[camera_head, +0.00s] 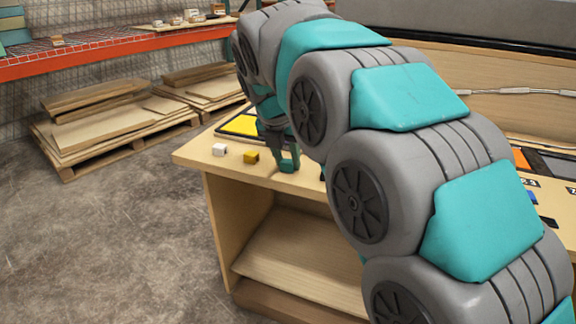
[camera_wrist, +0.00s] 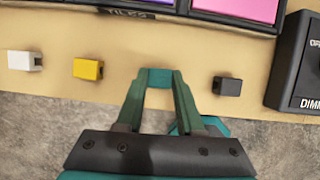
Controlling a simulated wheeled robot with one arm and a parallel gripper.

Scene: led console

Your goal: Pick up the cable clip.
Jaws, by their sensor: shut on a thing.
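My gripper (camera_wrist: 158,80) is shut on a small teal cable clip (camera_wrist: 156,77), which spans the gap between the two fingertips in the wrist view. In the head view, my gripper (camera_head: 288,163) is over the front left part of the wooden desk top. The clip is hard to tell from the teal fingers there. I cannot tell whether it touches the desk. A yellow clip (camera_wrist: 88,69) and a white clip (camera_wrist: 22,61) lie to the left of the gripper. A black clip (camera_wrist: 227,86) lies to its right.
The desk (camera_head: 200,158) has an open shelf below and its front edge close to the gripper. A panel with a purple pad and a pink pad (camera_wrist: 240,8) lies behind the clips. A black dimmer box (camera_wrist: 298,65) stands at the right. Pallets (camera_head: 110,125) lie on the floor to the left.

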